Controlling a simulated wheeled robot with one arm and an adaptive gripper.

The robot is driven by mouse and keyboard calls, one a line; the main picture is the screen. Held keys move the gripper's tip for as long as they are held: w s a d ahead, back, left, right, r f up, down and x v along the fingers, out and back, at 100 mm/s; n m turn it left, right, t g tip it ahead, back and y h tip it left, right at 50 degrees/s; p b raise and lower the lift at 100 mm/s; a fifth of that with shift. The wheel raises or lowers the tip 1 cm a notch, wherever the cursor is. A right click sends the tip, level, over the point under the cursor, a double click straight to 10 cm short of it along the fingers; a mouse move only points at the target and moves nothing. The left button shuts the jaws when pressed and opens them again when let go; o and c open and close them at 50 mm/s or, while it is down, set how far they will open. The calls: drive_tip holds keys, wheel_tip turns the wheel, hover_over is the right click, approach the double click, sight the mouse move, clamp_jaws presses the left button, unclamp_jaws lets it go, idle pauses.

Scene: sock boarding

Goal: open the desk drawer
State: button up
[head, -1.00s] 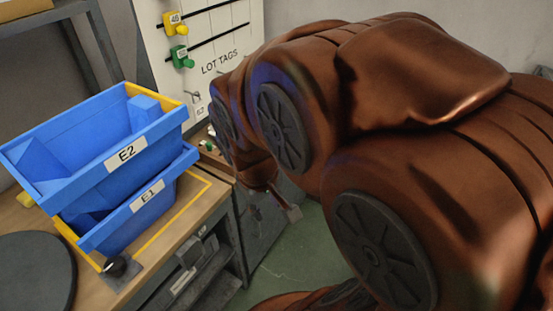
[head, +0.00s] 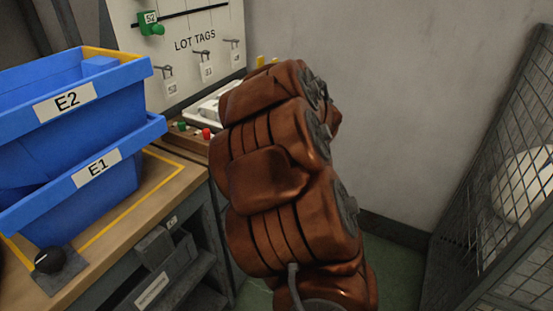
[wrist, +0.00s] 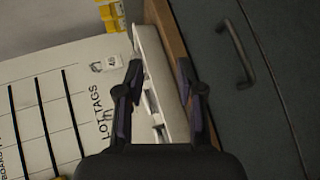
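In the wrist view a dark grey desk front (wrist: 215,85) fills the right side, with a curved bar handle (wrist: 238,52) near the top and a seam running beside it. It looks like the desk drawer, and no opening gap shows. My gripper (wrist: 160,75) is open and empty, its two fingers apart over the white tray and the wooden desk edge. The handle is right of the fingers and not touched. In the head view my arm hides the gripper and the drawer front.
Blue bins E2 (head: 100,92) and E1 (head: 125,178) are stacked on the wooden bench (head: 120,270). A LOT TAGS board (head: 185,55) hangs behind a white tray (head: 208,104). A mesh cage (head: 470,205) stands at right. Some green floor is free between.

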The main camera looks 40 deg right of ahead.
wheel_tip(320, 180, down, 15)
drive_tip(key=n+t+y+b, duration=0.4)
drive_tip(key=n+y+b, duration=0.2)
drive_tip(key=n+b, duration=0.15)
drive_tip(key=shift+m, duration=0.25)
drive_tip(key=shift+w+d+f+b, duration=0.1)
drive_tip(key=shift+w+f+b, duration=0.1)
drive_tip(key=shift+w, duration=0.95)
drive_tip(key=shift+w+d+f+b, duration=0.1)
drive_tip(key=shift+w+f+b, duration=0.15)
drive_tip(key=shift+w, duration=0.95)
drive_tip(key=shift+w+f+b, duration=0.2)
drive_tip(key=shift+w, duration=0.95)
drive_tip(key=shift+c, duration=0.2)
clamp_jaws()
